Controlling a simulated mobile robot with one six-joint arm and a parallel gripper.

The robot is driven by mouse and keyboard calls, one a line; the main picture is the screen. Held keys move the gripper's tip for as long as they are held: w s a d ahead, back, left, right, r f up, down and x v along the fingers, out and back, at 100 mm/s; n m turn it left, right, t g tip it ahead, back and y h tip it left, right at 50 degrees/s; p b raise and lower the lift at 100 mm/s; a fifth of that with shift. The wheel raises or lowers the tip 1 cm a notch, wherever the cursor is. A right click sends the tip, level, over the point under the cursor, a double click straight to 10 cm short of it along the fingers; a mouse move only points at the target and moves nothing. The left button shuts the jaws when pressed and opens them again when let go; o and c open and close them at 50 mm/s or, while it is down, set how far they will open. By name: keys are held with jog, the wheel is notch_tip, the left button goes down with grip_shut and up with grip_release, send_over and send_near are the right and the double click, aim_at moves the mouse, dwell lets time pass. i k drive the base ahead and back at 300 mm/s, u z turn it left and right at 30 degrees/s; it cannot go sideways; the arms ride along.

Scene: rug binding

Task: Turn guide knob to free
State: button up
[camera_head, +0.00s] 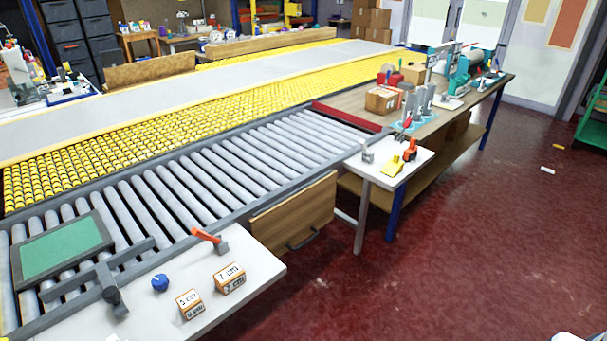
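A blue knob (160,283) sits on the white side table (245,285) at the lower left. A grey guide bar (90,274) lies across the edge of the rollers beside it, with a dark grey knob-like end (113,297) over the table. I cannot tell which of the two is the guide knob, or how it is set. An orange-handled lever (207,236) on a grey block stands to the right of the blue knob. My gripper is not clearly in view.
Two labelled boxes (230,277) (190,304) stand on the white table near the blue knob. A green-topped panel (62,248) lies on the roller conveyor (195,185). A wooden drawer front (295,215) faces the open red floor (430,260) at the right.

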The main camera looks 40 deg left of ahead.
aim_at(161, 282)
jog(key=u, duration=2.55)
jog(key=i, duration=0.7)
jog(key=u, duration=0.15)
